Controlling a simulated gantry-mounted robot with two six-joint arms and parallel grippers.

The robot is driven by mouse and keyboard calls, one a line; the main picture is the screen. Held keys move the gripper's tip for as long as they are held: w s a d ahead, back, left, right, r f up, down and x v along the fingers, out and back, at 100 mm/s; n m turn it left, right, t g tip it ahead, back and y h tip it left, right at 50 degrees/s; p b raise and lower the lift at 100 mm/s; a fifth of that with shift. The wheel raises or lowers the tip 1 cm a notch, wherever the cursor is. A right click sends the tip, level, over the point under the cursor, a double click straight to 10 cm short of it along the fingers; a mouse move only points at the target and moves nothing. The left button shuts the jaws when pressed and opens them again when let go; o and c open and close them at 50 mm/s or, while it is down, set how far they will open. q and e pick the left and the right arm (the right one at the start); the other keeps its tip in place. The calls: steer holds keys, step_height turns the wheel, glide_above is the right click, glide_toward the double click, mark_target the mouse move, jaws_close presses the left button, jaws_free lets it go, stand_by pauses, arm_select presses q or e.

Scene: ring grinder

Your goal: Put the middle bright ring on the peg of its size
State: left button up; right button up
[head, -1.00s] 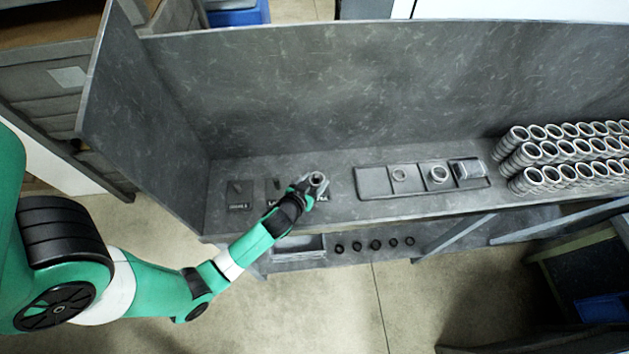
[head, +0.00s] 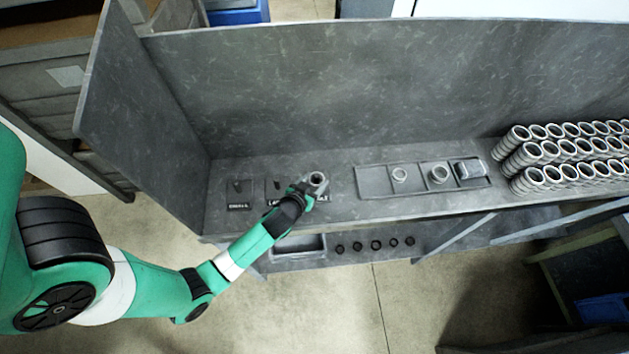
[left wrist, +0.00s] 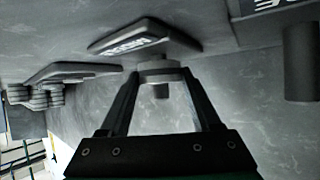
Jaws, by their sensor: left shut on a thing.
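My left gripper (head: 316,187) is shut on a bright ring (head: 317,179) at the rightmost of the dark peg plates, which the gripper mostly covers. In the left wrist view the ring (left wrist: 162,72) is between the fingertips, close to a labelled plate (left wrist: 130,42). A dark peg end (left wrist: 161,91) shows past the ring; the ring appears to be around the peg, but I cannot tell for sure. Another peg (left wrist: 301,62) stands to the right there. In the head view the two other peg plates (head: 238,204) are left of the gripper. My right gripper is not in view.
Stacked rings (head: 560,155) fill the right end. High panels (head: 330,85) close the back and left.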

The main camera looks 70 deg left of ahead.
mark_target(313, 185)
arm_select(q)
steer(key=shift+f+b, duration=0.4)
steer(key=shift+f, duration=0.1)
steer(key=o, duration=1.2)
steer(key=shift+s+d+r+p, duration=0.4)
steer(key=shift+p+v, duration=0.75)
steer(key=shift+v, duration=1.2)
steer(key=shift+p+v, duration=0.45)
steer(key=shift+v, duration=2.45)
